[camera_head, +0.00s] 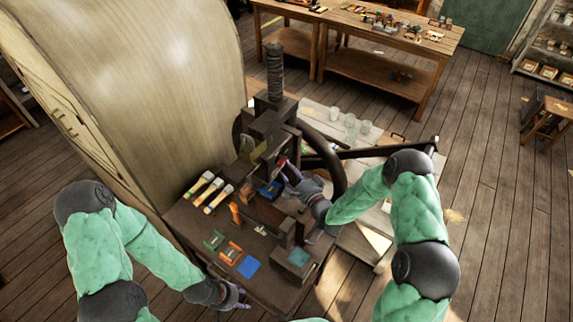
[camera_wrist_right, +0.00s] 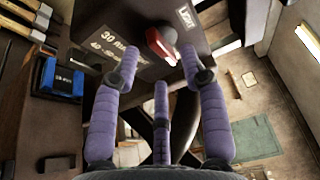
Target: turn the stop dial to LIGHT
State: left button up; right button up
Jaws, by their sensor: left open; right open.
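The stop dial, a red and pale knob (camera_wrist_right: 160,42), sits on a dark face of the press (camera_head: 268,128). A white label reading LIGHT (camera_wrist_right: 185,17) is beside the knob, and other white lettering (camera_wrist_right: 115,45) is to its left, partly unreadable. My right gripper (camera_wrist_right: 160,66) is open, with its purple fingertips spread to either side of and just short of the knob; I cannot tell whether they touch it. In the head view the red knob (camera_head: 282,162) shows small by the right gripper (camera_head: 290,172). My left gripper (camera_head: 240,297) is open and empty at the bench's front left.
A large handwheel (camera_head: 333,170) with a long bar stands behind the right arm. Glass jars (camera_head: 350,125) stand on a pale table behind.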

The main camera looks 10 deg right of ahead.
aim_at(282, 162)
jog(key=x, duration=0.2)
jog(key=shift+w, duration=0.3)
grip_shut()
